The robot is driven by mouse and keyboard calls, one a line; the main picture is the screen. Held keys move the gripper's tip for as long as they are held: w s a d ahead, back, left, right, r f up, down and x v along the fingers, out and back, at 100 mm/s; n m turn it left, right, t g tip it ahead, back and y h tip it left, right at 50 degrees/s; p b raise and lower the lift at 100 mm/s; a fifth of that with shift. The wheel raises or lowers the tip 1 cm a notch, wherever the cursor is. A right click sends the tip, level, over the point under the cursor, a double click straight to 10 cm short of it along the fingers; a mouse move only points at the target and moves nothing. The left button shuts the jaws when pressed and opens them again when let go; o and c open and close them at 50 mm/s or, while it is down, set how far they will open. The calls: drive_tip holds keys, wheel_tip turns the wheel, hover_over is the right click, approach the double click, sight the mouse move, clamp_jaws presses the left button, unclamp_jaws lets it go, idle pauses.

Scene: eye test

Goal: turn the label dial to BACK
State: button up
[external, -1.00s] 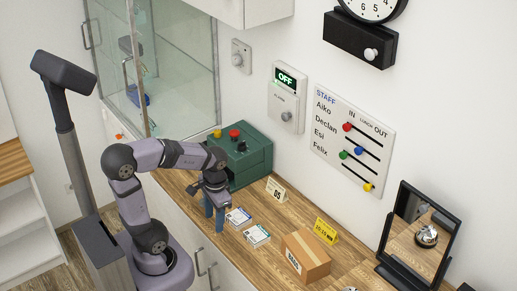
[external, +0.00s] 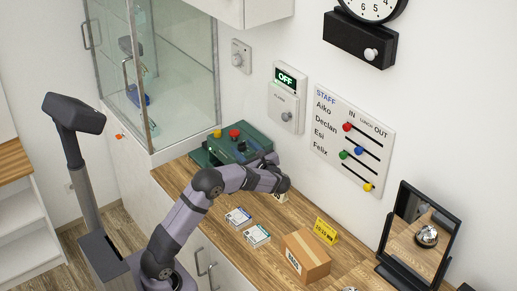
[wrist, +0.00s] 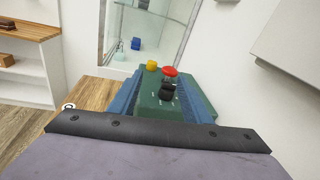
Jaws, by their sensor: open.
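The dial is a small black knob (wrist: 167,91) on the face of a green machine (wrist: 157,106), with faint pale marks around it that are too small to read. The machine stands on the counter by the wall in the external view (external: 208,158), where the knob (external: 241,146) is partly visible. My gripper (wrist: 163,88) is open, with one blue finger on each side of the knob in the wrist view. I cannot tell whether the fingers touch it. In the external view my gripper (external: 243,158) is at the machine's front, partly hidden by my wrist.
A red button (wrist: 170,72) and a yellow knob (wrist: 151,65) sit on top of the machine. Label packs (external: 257,236), a cardboard box (external: 305,257) and a yellow sign (external: 326,231) stand on the counter. A glass cabinet (external: 185,75) is behind. An OFF panel (external: 286,98) hangs on the wall.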

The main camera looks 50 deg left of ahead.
sight(244, 148)
drive_tip(key=shift+m+t+y, duration=0.4)
drive_tip(key=shift+m+y, duration=0.1)
drive_tip(key=shift+m, duration=0.3)
drive_tip(key=w+f, duration=0.1)
drive_tip(key=f, duration=0.1)
drive_tip(key=w+f, duration=0.1)
drive_tip(key=shift+w+d+f, duration=0.1)
drive_tip(key=shift+w+f, duration=0.1)
drive_tip(key=shift+f, duration=0.65)
drive_tip(key=shift+w+a+p, duration=0.2)
drive_tip(key=shift+a, duration=1)
drive_tip(key=shift+w+a+p, duration=0.25)
drive_tip(key=shift+a, duration=1)
drive_tip(key=shift+w+a+p, duration=0.2)
drive_tip(key=shift+a, duration=1)
drive_tip(key=shift+c, duration=0.6)
drive_tip(key=c, duration=0.9)
